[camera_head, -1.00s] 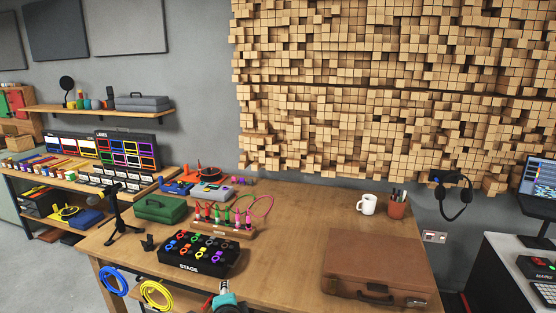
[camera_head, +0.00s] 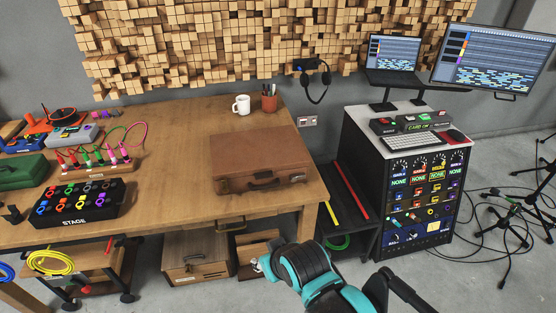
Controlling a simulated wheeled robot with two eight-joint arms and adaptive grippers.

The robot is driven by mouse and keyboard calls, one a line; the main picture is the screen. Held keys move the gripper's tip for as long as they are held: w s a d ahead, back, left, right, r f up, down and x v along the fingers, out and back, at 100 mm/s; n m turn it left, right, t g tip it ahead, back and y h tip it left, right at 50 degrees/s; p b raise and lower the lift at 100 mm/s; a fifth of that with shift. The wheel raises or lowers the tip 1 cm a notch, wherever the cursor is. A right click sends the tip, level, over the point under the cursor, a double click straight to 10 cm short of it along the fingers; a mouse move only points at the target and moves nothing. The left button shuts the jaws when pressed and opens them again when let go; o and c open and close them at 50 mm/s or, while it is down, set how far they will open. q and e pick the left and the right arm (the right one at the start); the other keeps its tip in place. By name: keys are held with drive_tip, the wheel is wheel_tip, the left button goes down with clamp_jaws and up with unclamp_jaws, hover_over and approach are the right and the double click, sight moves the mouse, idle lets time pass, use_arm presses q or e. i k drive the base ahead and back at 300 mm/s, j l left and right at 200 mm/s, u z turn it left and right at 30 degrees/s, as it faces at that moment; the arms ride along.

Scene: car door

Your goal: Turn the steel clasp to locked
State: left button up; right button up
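A brown leather briefcase (camera_head: 255,158) lies closed on the workbench, with a dark handle on its front side and small metal fittings (camera_head: 297,178) near the front corners. Below the bench stands a wooden box (camera_head: 197,255) with dark hardware on its front. I cannot make out which fitting is the steel clasp, or its position. My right gripper (camera_head: 259,265) is low in front of the bench, beside the wooden box in the picture and apart from the briefcase. Its fingers are too small to read. My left gripper is not in view.
The workbench (camera_head: 180,205) also bears a stage box (camera_head: 78,201), a white mug (camera_head: 242,104) and a pen pot (camera_head: 269,102). A rack (camera_head: 405,185) with knobs, a keyboard and screens stands to the right. Tripod stands and cables (camera_head: 505,215) cover the floor at far right.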

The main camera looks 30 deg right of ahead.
sight(293, 178)
drive_tip(key=k+j+z, duration=0.1)
drive_tip(key=z, duration=1.55)
drive_tip(key=k+l, duration=0.05)
drive_tip(key=l, duration=0.05)
